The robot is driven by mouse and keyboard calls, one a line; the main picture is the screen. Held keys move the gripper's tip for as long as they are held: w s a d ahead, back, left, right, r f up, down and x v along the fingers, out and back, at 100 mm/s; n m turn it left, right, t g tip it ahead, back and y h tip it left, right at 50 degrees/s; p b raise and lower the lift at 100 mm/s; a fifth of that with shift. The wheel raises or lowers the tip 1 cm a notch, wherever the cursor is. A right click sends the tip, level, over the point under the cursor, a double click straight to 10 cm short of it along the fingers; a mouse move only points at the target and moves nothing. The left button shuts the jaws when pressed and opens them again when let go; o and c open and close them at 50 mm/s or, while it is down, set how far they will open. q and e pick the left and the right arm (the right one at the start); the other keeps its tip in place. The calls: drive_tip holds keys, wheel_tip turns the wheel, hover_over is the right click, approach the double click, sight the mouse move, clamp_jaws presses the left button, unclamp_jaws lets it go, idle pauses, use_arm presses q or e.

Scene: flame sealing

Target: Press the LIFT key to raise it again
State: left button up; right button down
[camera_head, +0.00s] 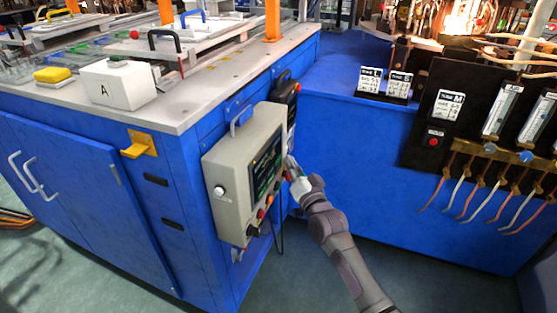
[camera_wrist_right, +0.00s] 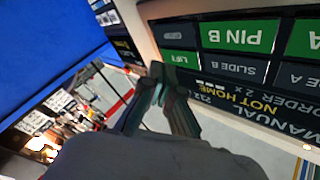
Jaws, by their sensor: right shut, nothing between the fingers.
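The control panel (camera_head: 222,165) is a beige box on the corner of the blue cabinet, with a dark screen (camera_head: 265,168) of keys. In the right wrist view the screen's text is upside down, and a green LIFT key (camera_wrist_right: 184,60) shows at its edge. My right gripper (camera_head: 291,168) is at the panel's right edge. In the wrist view its closed fingertips (camera_wrist_right: 158,72) are close beside the LIFT key, with nothing held. I cannot tell whether they touch the screen. My left gripper is not in view.
Other keys, including green PIN B (camera_wrist_right: 240,36) and grey SLIDE B (camera_wrist_right: 235,69), lie near LIFT. Red and orange buttons (camera_head: 265,206) line the panel's lower edge. A white box marked A (camera_head: 118,86) and a yellow sponge (camera_head: 53,74) sit on the cabinet top.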

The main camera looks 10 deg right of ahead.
drive_tip(key=shift+a, duration=0.1)
idle(0.7)
drive_tip(key=shift+w+a, duration=0.2)
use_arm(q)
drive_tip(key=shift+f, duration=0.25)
use_arm(e)
drive_tip(key=shift+a, duration=0.1)
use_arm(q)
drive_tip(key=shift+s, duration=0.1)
